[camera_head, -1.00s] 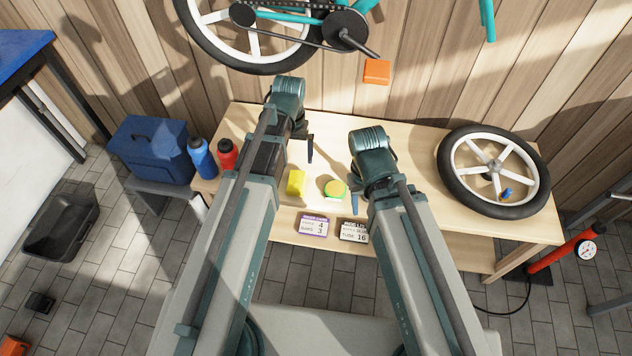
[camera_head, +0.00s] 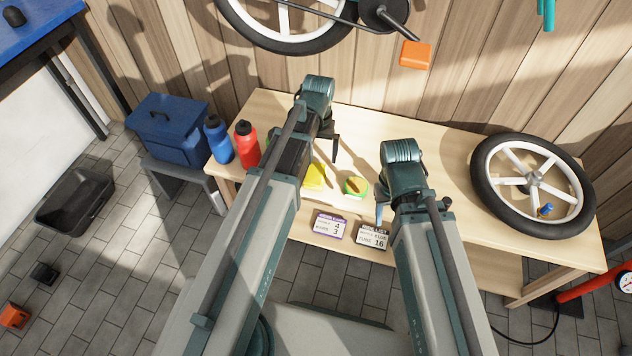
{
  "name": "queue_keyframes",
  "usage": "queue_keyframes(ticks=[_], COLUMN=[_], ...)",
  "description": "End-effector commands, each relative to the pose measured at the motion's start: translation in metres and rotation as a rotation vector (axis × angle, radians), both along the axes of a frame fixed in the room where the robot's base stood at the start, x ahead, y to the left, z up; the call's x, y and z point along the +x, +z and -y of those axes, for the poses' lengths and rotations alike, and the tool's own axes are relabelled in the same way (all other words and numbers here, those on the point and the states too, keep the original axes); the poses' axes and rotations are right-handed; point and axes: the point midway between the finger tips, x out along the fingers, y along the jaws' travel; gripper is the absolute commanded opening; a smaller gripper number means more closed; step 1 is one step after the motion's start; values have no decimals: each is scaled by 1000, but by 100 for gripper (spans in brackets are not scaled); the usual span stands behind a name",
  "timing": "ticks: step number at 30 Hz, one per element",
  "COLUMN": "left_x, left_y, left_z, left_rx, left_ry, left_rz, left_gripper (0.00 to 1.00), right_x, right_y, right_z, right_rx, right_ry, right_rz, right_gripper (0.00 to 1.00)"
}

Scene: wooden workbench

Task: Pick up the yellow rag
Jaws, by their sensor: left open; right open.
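A small yellow piece, which looks like the yellow rag (camera_head: 316,176), lies on the wooden workbench (camera_head: 440,165), partly hidden behind my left arm. A round yellow-and-green item (camera_head: 356,186) lies just to its right. My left gripper (camera_head: 335,148) is open and empty, above and slightly right of the yellow rag in the picture, apart from it. My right gripper (camera_head: 380,212) is open and empty near the bench's front edge, right of the round item. Most of each gripper's jaws is hidden by my arms.
A red bottle (camera_head: 246,145) and a blue bottle (camera_head: 218,140) stand at the bench's left end, beside a blue toolbox (camera_head: 172,128). A wheel (camera_head: 483,195) lies on the right end. The bench between my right arm and the wheel is clear.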

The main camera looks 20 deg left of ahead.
Motion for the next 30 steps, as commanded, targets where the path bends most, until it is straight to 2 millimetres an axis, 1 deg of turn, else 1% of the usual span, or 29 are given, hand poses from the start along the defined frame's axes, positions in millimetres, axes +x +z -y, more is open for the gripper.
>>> queue_keyframes(ticks=[1, 3, 6, 11, 14, 17, 24, 27, 30], left_x=[0, 0, 0, 0, -1, -2, -7, -6, -6], left_y=[-15, -22, -27, -26, -29, -36, -66, -76, -80], left_z=[0, 0, 0, 0, -1, -1, -5, -5, -5], left_rx=[0, 0, 0, 0, 0, 0, 0, 0, 0], left_ry=[0, 0, 0, 0, 0, 0, 0, -1, 0], left_rz=[0, 0, 0, 0, 0, 0, 0, 0, 0], left_gripper=[100, 100, 100, 100, 100, 100, 100, 100, 100], right_x=[0, 0, 0, 0, 0, 0, 1, 1, 1], right_y=[-15, -22, -27, -26, -29, -36, -66, -76, -80], right_z=[0, 0, 0, 0, 0, 1, 2, 2, 2], right_rx=[0, -1, -1, -2, -2, -3, -7, -9, -10], right_ry=[0, 0, 0, 0, 0, 1, 2, 4, 4], right_rz=[0, 0, 0, 1, 1, 1, 2, 4, 4], right_gripper=[50, 50, 50, 50, 50, 50, 50, 50, 50])
